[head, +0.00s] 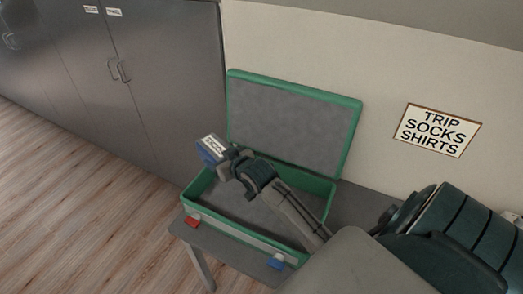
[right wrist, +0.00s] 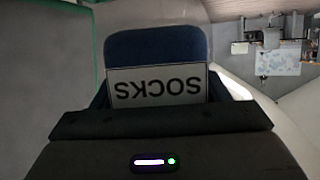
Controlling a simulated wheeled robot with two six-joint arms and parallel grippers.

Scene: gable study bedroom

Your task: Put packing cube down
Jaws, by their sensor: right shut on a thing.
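The packing cube (head: 209,150) is blue with a white label. In the right wrist view the cube (right wrist: 157,47) shows its label, upside down, reading SOCKS. My right gripper (head: 225,158) is shut on the cube and holds it above the left part of the open suitcase (head: 215,215). The suitcase is green-edged with a grey lining, and its lid (head: 290,115) stands up against the wall. The visible part of its inside looks empty; my right arm hides some of it. My left gripper is not in view.
The suitcase rests on a grey bench (head: 220,245). A red tag (head: 193,221) and a blue tag (head: 275,262) show at its front. A sign (head: 437,130) reading TRIP SOCKS SHIRTS hangs on the wall. Grey cabinets (head: 150,70) stand left; the wood floor (head: 80,200) is clear.

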